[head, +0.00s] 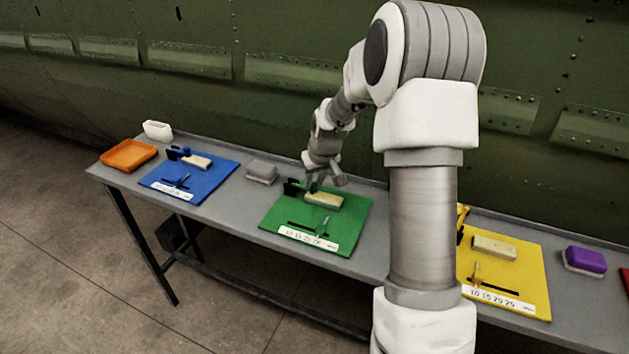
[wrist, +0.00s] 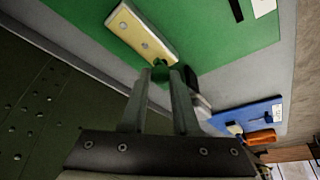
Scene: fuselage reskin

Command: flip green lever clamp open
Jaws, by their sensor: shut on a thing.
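The green board (head: 348,232) lies on the grey bench and carries a pale block (head: 323,200), a dark slot and a white number strip. The green lever clamp (head: 313,187) is at the board's back left, partly hidden by my gripper (head: 322,182). In the wrist view my gripper (wrist: 164,75) has its two fingers close together on the clamp's green lever (wrist: 159,72), beside the end of the pale block (wrist: 143,33). How far the lever is raised is hard to tell.
A blue board (head: 207,184) lies left, with an orange tray (head: 128,154) beyond it. A grey block (head: 262,171) sits between boards. A yellow board (head: 528,275) and purple block (head: 585,260) are right. The green riveted fuselage wall (head: 275,75) rises behind.

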